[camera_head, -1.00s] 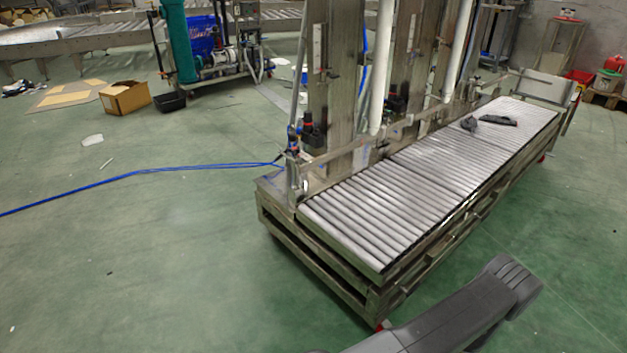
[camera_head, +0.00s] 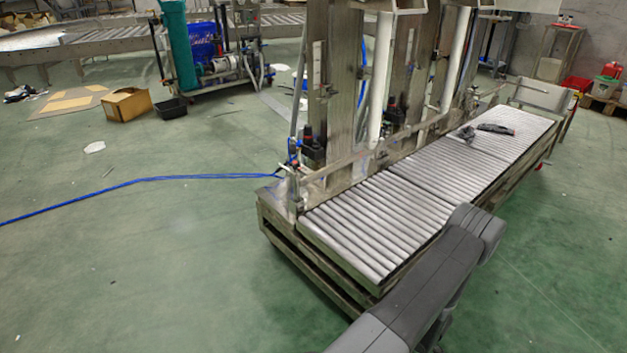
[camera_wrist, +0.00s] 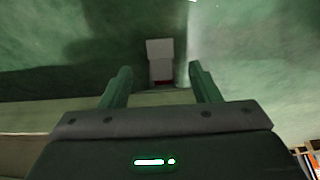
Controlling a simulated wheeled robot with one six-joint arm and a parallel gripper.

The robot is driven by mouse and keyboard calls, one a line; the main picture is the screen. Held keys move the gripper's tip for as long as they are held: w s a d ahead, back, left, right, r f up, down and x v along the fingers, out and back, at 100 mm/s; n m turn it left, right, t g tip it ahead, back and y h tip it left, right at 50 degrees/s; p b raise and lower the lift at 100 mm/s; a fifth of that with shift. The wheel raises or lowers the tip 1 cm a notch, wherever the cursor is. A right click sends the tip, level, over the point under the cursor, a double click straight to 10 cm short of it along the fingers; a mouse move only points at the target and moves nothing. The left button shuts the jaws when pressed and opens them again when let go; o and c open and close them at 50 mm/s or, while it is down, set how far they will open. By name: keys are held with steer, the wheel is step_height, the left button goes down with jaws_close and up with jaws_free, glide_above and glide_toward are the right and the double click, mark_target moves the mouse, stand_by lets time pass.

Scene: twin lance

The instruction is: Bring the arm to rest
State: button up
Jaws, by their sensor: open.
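My gripper (camera_wrist: 160,88) shows in the wrist view with its two green-tinted fingers spread apart and nothing between them. In the head view my dark grey arm rises from the bottom edge, in front of the near side of the roller conveyor. My gripper is not visible in the head view.
The roller conveyor (camera_head: 375,225) stands right of centre, with dark objects (camera_head: 495,128) on its far end. A blue hose (camera_head: 140,181) crosses the floor at left. A cardboard box (camera_head: 127,104) and black tray (camera_head: 171,108) sit further back. The left floor is mostly open.

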steer(key=p+v, duration=0.4)
steer(key=v, duration=0.7)
steer(key=shift+r, duration=0.15)
